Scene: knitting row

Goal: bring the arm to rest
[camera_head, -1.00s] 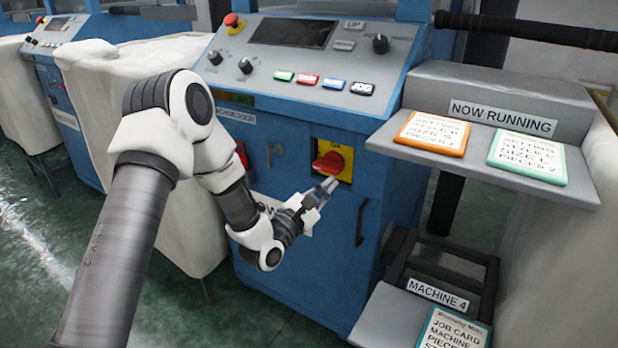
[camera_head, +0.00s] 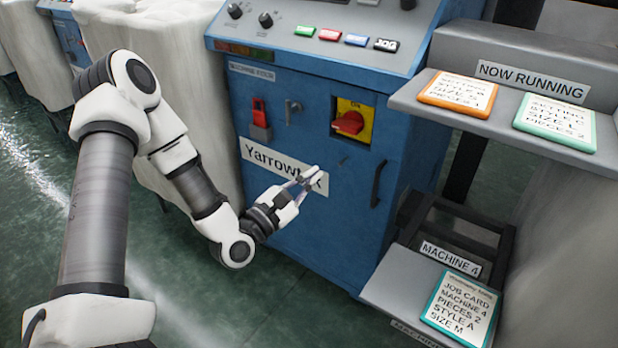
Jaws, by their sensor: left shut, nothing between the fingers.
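My left arm comes in from the left, bent at the elbow, with its wrist low in front of the blue machine (camera_head: 330,240). My left gripper (camera_head: 310,178) is shut and empty. It shows in front of the white "Yarrow..." label (camera_head: 262,165) and hides the end of its lettering. I cannot tell whether it touches the panel. The red rotary switch (camera_head: 350,123) on its yellow plate (camera_head: 362,106) is above and to the right of the gripper, apart from it. My right gripper is not in view.
A red padlock-like piece (camera_head: 260,112) and a small latch (camera_head: 293,110) are on the panel; a dark handle (camera_head: 377,183) is at right. A grey shelf (camera_head: 420,95) holds orange and green cards. A lower shelf (camera_head: 385,285) holds a job card (camera_head: 462,308). White-covered bins (camera_head: 185,60) stand behind my arm.

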